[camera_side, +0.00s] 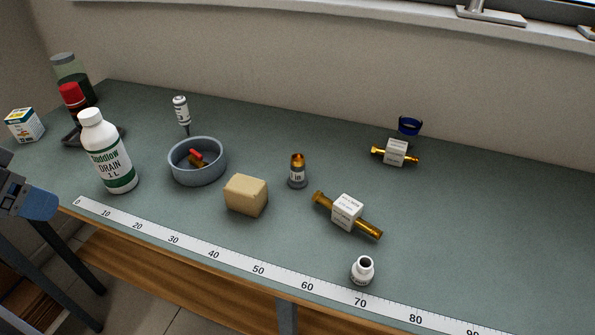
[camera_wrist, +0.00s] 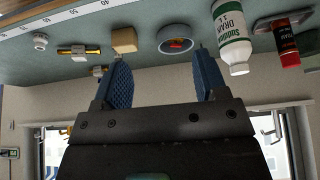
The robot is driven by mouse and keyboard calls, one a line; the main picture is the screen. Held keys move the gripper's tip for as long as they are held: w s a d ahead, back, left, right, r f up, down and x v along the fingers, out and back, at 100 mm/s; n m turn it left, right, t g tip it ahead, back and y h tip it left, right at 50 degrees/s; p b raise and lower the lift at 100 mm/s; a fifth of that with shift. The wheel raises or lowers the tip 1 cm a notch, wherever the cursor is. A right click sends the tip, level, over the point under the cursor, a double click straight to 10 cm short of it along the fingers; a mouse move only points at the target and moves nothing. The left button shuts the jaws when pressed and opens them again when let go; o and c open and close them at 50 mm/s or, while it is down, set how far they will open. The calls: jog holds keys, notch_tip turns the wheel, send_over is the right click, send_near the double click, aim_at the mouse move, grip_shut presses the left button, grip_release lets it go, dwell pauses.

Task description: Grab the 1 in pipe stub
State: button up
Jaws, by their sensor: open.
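No label reading 1 in is legible, so I cannot tell for sure which thing is the stub. A short white hollow piece (camera_side: 363,272) with a dark open top and a small label stands upright near the ruler; it also shows in the wrist view (camera_wrist: 40,38). A shorter labelled brass piece (camera_side: 397,152) lies farther back. My gripper (camera_wrist: 161,60) is open and empty, with blue fingers; its part at the side view's left edge (camera_side: 36,203) is off the bench's front.
A grey bowl (camera_side: 198,178) holds red and brass parts. A tan block (camera_side: 246,196), a brass-topped grey cylinder (camera_side: 297,178) and a drain bottle (camera_side: 110,155) stand around it. A ruler (camera_side: 287,281) runs along the front edge. The bench's right side is clear.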

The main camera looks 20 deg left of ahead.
jog(key=w+d+r+m+h, duration=0.1)
jog(key=w+d+r+m, duration=0.1)
jog(key=w, duration=0.5)
jog(key=w+d+r+m, duration=0.1)
jog(key=w+d+r, duration=0.2)
jog(key=w, duration=0.4)
jog(key=m+g+h, duration=0.2)
jog(key=m, duration=0.4)
send_over(295, 158)
jog(key=s+a, duration=0.3)
jog(key=s, duration=0.1)
notch_tip(295, 158, down, 13)
jog(key=x, duration=0.7)
jog(key=shift+w+d+f, duration=0.1)
jog(key=shift+d+f, duration=0.2)
jog(key=shift+f, duration=0.05)
jog(key=shift+x, duration=2.9)
jog(key=shift+w+a, duration=0.15)
jog(key=shift+a, duration=0.05)
grip_shut()
jog(key=shift+r, duration=0.15)
